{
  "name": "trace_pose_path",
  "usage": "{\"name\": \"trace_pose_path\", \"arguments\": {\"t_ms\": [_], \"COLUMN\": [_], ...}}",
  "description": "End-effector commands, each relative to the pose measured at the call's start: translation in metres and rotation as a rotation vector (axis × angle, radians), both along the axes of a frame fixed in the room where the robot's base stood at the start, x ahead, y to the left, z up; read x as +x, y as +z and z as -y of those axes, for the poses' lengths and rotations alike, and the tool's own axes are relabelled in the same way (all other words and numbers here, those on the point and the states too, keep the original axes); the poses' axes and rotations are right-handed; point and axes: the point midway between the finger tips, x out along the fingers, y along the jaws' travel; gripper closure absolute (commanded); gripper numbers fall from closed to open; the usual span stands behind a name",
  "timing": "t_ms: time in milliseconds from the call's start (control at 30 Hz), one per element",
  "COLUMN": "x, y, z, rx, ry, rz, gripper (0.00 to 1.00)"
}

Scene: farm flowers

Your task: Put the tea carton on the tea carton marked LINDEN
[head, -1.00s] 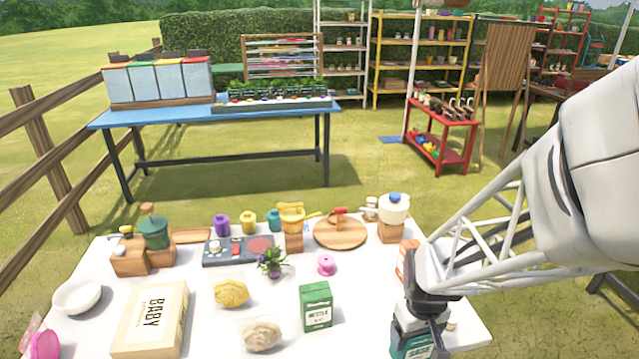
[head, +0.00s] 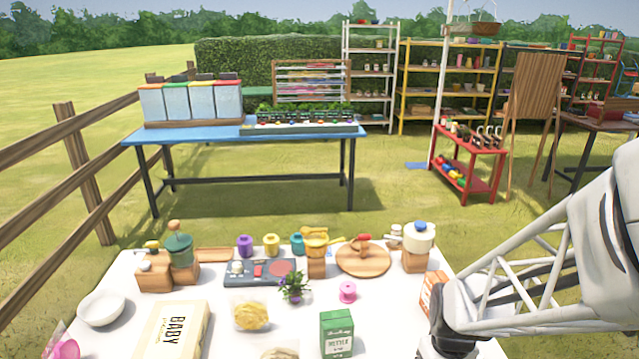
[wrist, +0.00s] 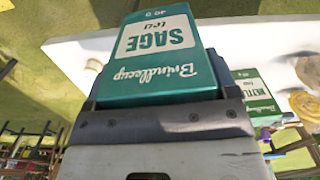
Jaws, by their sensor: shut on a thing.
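My gripper (wrist: 155,105) is shut on a teal-green tea carton (wrist: 155,55) marked SAGE, seen upside down in the wrist view. In the head view my gripper's wrist part shows at the bottom right, and the held carton is out of frame. No LINDEN label is readable.
Some bare table lies around the NETTLE carton.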

Motion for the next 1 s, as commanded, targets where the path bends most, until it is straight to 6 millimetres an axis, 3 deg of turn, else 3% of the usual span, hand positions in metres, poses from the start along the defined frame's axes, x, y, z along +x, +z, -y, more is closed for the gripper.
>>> {"name": "trace_pose_path", "arguments": {"t_ms": [267,700,1000], "x": [0.034,0.109,0.121], "y": [0.029,0.111,0.126], "z": [0.016,0.061,0.068], "rx": [-0.001,-0.001,0.0], "ry": [-0.019,-0.07,-0.078], "rz": [0.002,0.002,0.0], "gripper": [0.44,0.44,0.44]}}
